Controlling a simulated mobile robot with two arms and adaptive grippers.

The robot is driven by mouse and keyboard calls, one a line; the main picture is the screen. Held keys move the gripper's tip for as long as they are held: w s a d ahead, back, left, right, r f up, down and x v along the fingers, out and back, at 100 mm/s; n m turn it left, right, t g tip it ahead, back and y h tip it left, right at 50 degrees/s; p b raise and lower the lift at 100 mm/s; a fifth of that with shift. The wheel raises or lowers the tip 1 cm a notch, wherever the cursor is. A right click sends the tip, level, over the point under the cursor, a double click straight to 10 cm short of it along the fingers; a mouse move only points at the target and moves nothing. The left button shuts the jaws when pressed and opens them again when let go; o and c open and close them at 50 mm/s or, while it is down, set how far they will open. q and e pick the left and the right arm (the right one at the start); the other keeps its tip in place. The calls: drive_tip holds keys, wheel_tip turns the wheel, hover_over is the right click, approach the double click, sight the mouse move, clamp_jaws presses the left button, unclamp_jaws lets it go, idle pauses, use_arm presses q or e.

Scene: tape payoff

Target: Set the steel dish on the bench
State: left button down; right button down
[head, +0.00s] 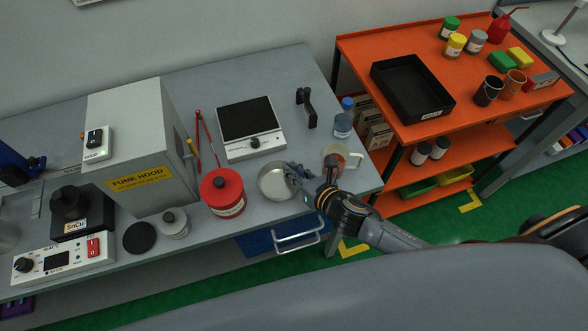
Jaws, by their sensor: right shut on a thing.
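The steel dish (275,182) is a round, shallow, shiny pan over the front part of the grey bench (190,92), right of a red tin. My right gripper (297,177) reaches in from the right and is shut on the dish's right rim. The dish looks roughly level. I cannot tell whether its base touches the bench top or is slightly above it. The gripper's fingertips are partly hidden by its own body. My left gripper is not in view.
A red tin (223,192) stands close left of the dish. A glass mug (341,158) and a blue-capped bottle (343,118) stand to the right. A hot plate (248,128) lies behind. The fume hood (140,145) is farther left. An orange cart (400,50) stands right of the bench.

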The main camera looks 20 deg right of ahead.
drive_tip(key=shift+f, duration=0.15)
drive_tip(key=c, duration=1.4)
unclamp_jaws()
drive_tip(key=shift+r, duration=0.35)
drive_tip(key=v, duration=0.3)
drive_tip(key=b+v, duration=0.1)
drive_tip(key=v, duration=0.6)
drive_tip(key=shift+s+d+f+b, duration=0.1)
drive_tip(key=shift+f+b, duration=0.15)
drive_tip(key=shift+b, duration=0.1)
drive_tip(key=shift+v, duration=0.95)
drive_tip(key=shift+r, duration=0.15)
